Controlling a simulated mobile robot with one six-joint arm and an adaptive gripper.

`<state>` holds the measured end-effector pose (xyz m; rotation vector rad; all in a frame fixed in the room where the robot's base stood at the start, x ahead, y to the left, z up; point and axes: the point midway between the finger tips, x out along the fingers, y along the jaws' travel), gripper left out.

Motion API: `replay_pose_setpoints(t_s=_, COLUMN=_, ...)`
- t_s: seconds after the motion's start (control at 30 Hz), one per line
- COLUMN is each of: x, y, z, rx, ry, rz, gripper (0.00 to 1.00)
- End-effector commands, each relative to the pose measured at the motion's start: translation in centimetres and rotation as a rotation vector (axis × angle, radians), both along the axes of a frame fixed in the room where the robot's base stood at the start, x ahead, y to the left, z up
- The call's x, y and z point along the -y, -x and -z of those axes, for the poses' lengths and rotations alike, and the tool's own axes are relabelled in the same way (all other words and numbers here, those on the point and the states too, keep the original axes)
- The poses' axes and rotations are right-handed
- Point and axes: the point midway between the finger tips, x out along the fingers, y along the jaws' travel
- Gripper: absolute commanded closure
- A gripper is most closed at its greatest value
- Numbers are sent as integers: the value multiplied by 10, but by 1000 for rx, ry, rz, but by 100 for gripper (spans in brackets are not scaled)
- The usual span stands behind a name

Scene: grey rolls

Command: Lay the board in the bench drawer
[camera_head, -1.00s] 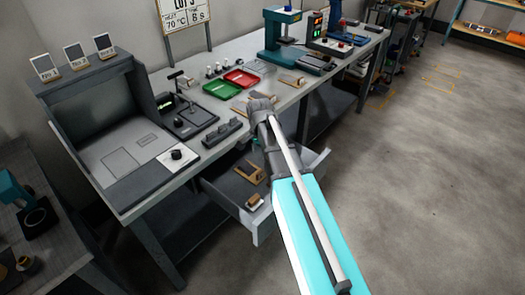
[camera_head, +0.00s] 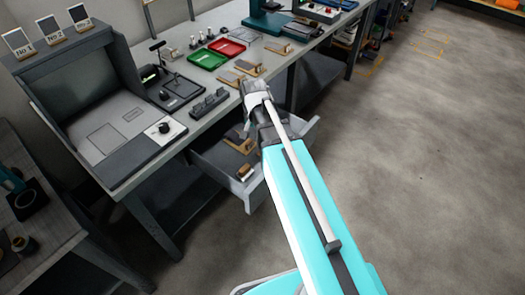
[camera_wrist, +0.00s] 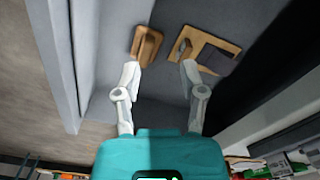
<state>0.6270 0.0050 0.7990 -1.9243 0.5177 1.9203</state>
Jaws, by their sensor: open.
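The bench drawer (camera_head: 250,192) is pulled out below the bench top; its grey wall (camera_wrist: 58,60) and floor also show in the wrist view. Inside lie a small wooden block (camera_wrist: 147,46) and a wooden piece with a dark plate (camera_wrist: 212,54); they show in the head view partly behind my arm. Several small wooden pieces (camera_head: 250,69) lie on the bench near its front edge; I cannot tell which piece is the board. My gripper (camera_wrist: 160,72) is open, with nothing between its fingers. In the wrist view its fingertips appear just below the two drawer pieces.
The bench top (camera_head: 207,128) carries a green tray (camera_head: 208,59), a red tray (camera_head: 227,47), a dark slotted block (camera_head: 210,103) and a grey booth (camera_head: 85,90). Another table stands at the lower left.

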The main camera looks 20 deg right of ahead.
Motion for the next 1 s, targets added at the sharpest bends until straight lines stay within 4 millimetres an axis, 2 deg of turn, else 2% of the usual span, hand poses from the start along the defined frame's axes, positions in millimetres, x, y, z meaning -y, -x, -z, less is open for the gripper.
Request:
replay_pose_setpoints(t_s=0.03, x=1, y=20, z=0, rx=0, ry=1, rz=-66, gripper=47)
replay_pose_setpoints(t_s=0.2, x=4, y=59, z=0, rx=-1, ry=2, rz=-303, gripper=47)
replay_pose_setpoints(t_s=0.4, x=5, y=86, z=0, rx=-2, ry=3, rz=-484, gripper=47)
replay_pose_setpoints(t_s=0.87, x=5, y=89, z=0, rx=-3, ry=3, rz=-531, gripper=47)
replay_pose_setpoints(t_s=1.0, x=5, y=89, z=-6, rx=-3, ry=3, rz=-530, gripper=47)
